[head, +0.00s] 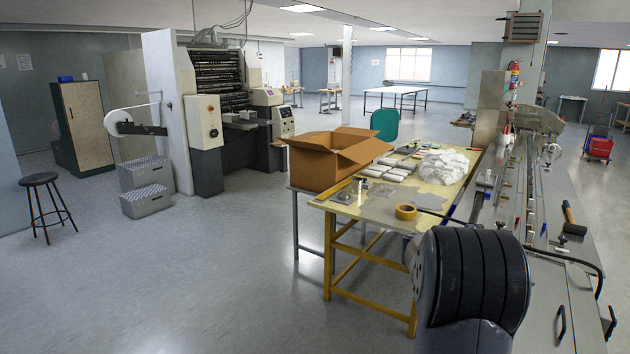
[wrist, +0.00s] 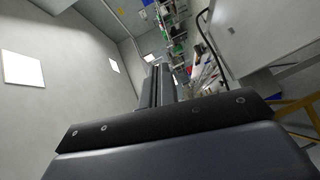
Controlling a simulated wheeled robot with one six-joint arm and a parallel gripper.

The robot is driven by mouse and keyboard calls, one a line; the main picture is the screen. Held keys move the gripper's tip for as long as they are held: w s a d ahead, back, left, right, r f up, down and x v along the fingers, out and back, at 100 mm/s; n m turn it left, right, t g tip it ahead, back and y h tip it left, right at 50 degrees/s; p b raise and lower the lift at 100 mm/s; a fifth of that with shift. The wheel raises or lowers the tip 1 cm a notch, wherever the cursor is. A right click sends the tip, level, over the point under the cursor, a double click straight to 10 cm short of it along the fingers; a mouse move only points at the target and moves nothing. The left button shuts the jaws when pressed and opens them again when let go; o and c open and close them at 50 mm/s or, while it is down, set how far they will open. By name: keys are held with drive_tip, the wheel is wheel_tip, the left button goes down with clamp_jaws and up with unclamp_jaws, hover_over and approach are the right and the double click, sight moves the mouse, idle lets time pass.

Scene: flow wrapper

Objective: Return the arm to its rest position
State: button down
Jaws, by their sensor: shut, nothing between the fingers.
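In the head view a dark ribbed joint of my arm (head: 470,280) stands at the lower right, in front of the yellow table and the long grey machine bench. My gripper is not seen in the head view. In the wrist view my gripper (wrist: 157,86) points away from the camera, its two dark fingers together with nothing between them. It is in free air, apart from anything around it. The wide dark gripper body (wrist: 165,125) fills the lower part of that view.
A stool (head: 45,195) stands left. The floor at left centre is clear.

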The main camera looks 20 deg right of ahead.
drive_tip(key=shift+n+h, duration=0.8)
drive_tip(key=w+a+p, duration=0.1)
drive_tip(key=w, duration=0.1)
drive_tip(key=w+a+p, duration=0.1)
drive_tip(key=w+a, duration=0.1)
drive_tip(key=shift+a+f, duration=0.1)
drive_tip(key=shift+s, duration=0.1)
